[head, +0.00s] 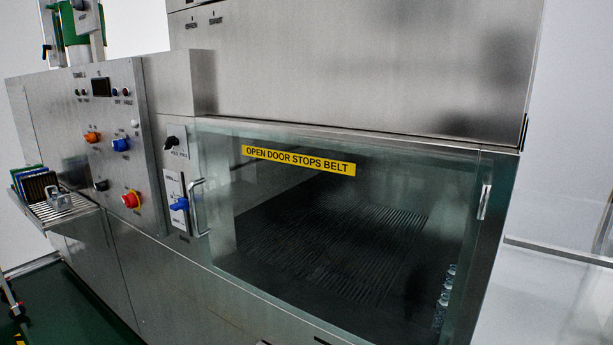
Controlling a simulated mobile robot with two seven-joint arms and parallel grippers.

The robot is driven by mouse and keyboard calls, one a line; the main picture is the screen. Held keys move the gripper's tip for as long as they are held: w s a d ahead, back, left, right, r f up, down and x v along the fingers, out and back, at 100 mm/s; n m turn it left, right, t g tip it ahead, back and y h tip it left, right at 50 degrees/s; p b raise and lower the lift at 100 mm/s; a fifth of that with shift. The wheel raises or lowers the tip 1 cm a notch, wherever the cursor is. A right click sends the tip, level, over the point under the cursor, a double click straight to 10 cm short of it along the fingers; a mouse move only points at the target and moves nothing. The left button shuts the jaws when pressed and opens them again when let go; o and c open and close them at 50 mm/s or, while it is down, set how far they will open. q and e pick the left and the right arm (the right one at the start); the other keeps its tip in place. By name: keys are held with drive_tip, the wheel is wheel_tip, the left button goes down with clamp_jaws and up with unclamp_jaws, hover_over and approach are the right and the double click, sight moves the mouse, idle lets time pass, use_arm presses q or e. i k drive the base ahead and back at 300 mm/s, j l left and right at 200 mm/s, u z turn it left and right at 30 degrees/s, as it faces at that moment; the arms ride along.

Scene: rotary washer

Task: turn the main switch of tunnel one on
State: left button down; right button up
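The steel control panel (105,150) of the washer stands at the left in the head view. It carries a red knob on a yellow base (131,199), a black knob (101,185), an orange knob (92,137) and a blue knob (120,144). Right of the panel are a black rotary switch (172,141) and a blue handle (180,204) on a white plate. The small labels are too blurred to read, so I cannot tell which control is the main switch or whether it is on. Neither gripper is clearly in view.
A glass door (330,220) with a yellow sign (298,160) reading "OPEN DOOR STOPS BELT" and a vertical handle (197,207) fills the middle. A shelf (57,212) with a rack juts out left of the panel. Green floor (70,310) shows at lower left.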

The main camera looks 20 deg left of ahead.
sight(130, 201)
drive_tip(key=u, duration=1.8)
drive_tip(key=i+j+z, duration=0.1)
drive_tip(key=i, duration=0.35)
